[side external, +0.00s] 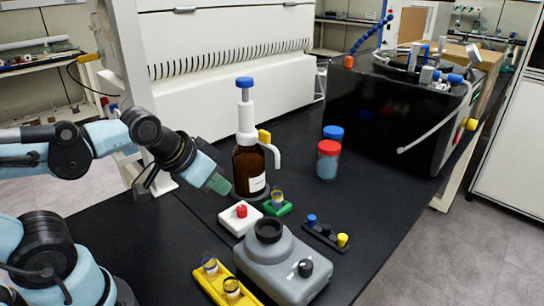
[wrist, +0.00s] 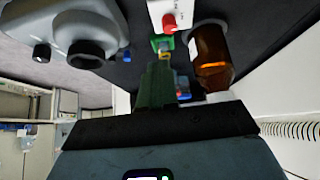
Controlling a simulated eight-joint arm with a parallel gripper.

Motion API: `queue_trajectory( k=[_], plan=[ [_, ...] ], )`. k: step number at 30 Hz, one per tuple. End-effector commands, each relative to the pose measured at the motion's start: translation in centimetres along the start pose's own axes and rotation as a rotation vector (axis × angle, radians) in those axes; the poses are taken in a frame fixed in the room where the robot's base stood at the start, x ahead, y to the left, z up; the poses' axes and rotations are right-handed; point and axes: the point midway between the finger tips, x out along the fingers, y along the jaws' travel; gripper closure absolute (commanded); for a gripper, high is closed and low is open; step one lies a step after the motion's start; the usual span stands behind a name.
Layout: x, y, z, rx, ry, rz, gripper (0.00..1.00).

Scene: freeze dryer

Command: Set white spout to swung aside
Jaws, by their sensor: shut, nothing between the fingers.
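A brown bottle (side external: 249,170) with a white dispenser head (side external: 246,125) and blue top stands upright on the black bench in the side view. Its white spout (side external: 274,154) reaches out to the right and bends down, below a yellow part. The bottle (wrist: 211,52) lies right of my fingers in the wrist view; the spout cannot be made out there. My gripper (side external: 222,187) is shut and empty, with its green fingers just left of the bottle's lower part. The shut fingers (wrist: 158,68) also show in the wrist view. Whether they touch the bottle is unclear.
A white block with a red knob (side external: 240,213), a green holder (side external: 278,207) with a vial and a grey device (side external: 275,265) stand in front. Red- and blue-capped jars (side external: 328,160) stand to the right. A white cabinet (side external: 225,50) is behind.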

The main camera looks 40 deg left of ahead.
Motion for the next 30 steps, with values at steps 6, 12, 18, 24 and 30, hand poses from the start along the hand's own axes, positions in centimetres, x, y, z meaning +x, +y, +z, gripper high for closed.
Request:
queue_trajectory(
  k=[6,12,18,24,30],
  plan=[
    [0.0,0.0,0.0,0.000,0.000,0.000,1.00],
    [-0.1,0.0,-0.2,0.010,-0.004,-0.001,0.85],
    [-1.3,0.0,-3.5,0.189,-0.076,-0.017,0.60],
    [-3.0,-0.1,-9.2,0.527,-0.219,-0.029,0.60],
    [-3.8,0.1,-14.4,0.859,-0.373,-0.011,0.60]
  ],
)
